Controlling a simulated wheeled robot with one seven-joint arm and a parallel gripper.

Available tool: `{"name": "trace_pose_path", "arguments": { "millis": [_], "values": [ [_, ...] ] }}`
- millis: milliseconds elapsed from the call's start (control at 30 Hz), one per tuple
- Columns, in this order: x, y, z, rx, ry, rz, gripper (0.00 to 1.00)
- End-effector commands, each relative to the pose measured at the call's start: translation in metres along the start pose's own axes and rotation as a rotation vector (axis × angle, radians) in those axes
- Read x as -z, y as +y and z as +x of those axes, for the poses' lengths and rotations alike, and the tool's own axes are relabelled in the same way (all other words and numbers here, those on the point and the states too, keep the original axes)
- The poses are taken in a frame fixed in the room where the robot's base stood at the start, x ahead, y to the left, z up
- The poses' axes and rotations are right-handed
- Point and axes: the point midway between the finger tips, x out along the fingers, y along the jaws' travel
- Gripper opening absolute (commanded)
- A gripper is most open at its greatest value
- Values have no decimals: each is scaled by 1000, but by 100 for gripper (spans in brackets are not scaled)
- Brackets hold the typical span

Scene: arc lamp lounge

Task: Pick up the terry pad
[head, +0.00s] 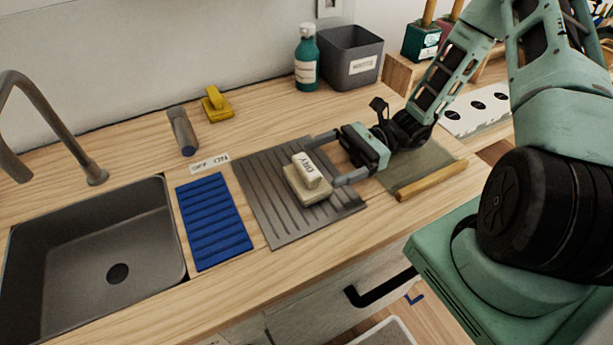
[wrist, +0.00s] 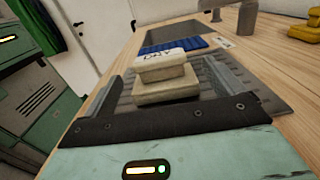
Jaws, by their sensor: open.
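The terry pad (head: 307,186) is a cream block with a raised handle marked "DRY". It lies on the grey ribbed drain mat (head: 267,200) in the head view. My gripper (head: 326,160) is open and level with the mat, its two fingers reaching toward the pad from the right, one on the far side and one on the near side. In the wrist view the pad (wrist: 165,84) sits between the open fingers (wrist: 170,90). Whether the fingers touch the pad I cannot tell.
A blue ribbed mat (head: 213,220) and a sink (head: 90,262) lie to the left.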

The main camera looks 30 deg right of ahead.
Motion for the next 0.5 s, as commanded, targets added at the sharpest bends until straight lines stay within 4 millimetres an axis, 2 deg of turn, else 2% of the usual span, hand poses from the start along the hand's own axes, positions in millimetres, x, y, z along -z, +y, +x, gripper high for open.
{"name": "trace_pose_path", "arguments": {
  "millis": [33, 100, 267, 500],
  "values": [
    [-5, 1, 10, -7, -3, -1, 94],
    [-4, 1, 16, -6, -2, -2, 94],
    [-4, 1, 25, -6, -1, -2, 94],
    [-5, 1, 59, -7, -3, -1, 94]
  ]
}}
